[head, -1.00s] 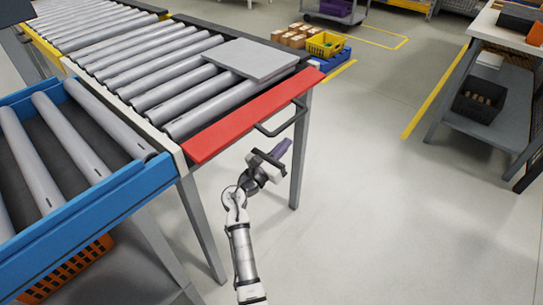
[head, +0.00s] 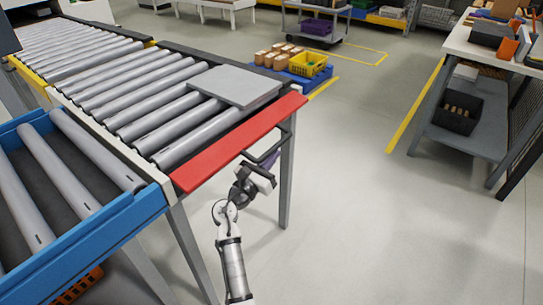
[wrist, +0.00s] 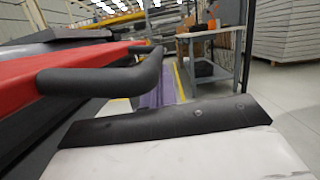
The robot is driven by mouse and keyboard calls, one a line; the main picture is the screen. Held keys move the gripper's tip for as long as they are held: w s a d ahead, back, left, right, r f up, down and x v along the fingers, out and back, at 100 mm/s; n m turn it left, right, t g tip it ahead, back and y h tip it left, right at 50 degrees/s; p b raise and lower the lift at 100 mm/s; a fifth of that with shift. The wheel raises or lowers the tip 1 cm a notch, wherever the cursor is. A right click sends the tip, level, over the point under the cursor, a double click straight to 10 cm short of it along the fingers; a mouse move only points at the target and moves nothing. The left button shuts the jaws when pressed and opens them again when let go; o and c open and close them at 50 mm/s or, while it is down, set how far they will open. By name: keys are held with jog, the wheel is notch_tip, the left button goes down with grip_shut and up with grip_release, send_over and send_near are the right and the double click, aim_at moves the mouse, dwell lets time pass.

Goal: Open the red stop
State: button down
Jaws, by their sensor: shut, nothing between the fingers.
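The red stop (head: 238,143) is a long red bar across the near end of the roller conveyor. A dark handle (head: 276,150) sticks out from its front side. In the wrist view the handle (wrist: 105,78) runs across at the left, with the red stop (wrist: 85,60) behind it. My gripper (head: 273,162) is right by the handle, at its lower side, shut and empty. Its purple fingers show in the wrist view (wrist: 160,90), just past the bent end of the handle. I cannot tell whether they touch it.
A grey flat panel (head: 235,86) lies on the rollers behind the stop. A blue-framed roller table (head: 130,215) stands at the left. A grey conveyor leg (head: 286,180) is close behind my gripper. The floor to the right is clear up to a workbench (head: 462,130).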

jog(key=r+p, duration=0.1)
jog(key=p, duration=0.1)
jog(key=r+n+p, duration=0.1)
jog(key=shift+s+d+r+p, duration=0.1)
jog(key=shift+d+r+p, duration=0.15)
jog(key=shift+p, duration=0.15)
notch_tip(320, 180, up, 2)
jog(key=p, duration=0.3)
jog(key=shift+s+r, duration=0.1)
jog(key=shift+r, duration=0.05)
jog(key=shift+d+f, duration=0.1)
jog(key=shift+f, duration=0.45)
jog(key=b, duration=0.4)
send_near(274, 149)
jog(key=shift+s+d+f, duration=0.8)
jog(key=shift+s+f, duration=0.15)
jog(key=shift+f, duration=0.05)
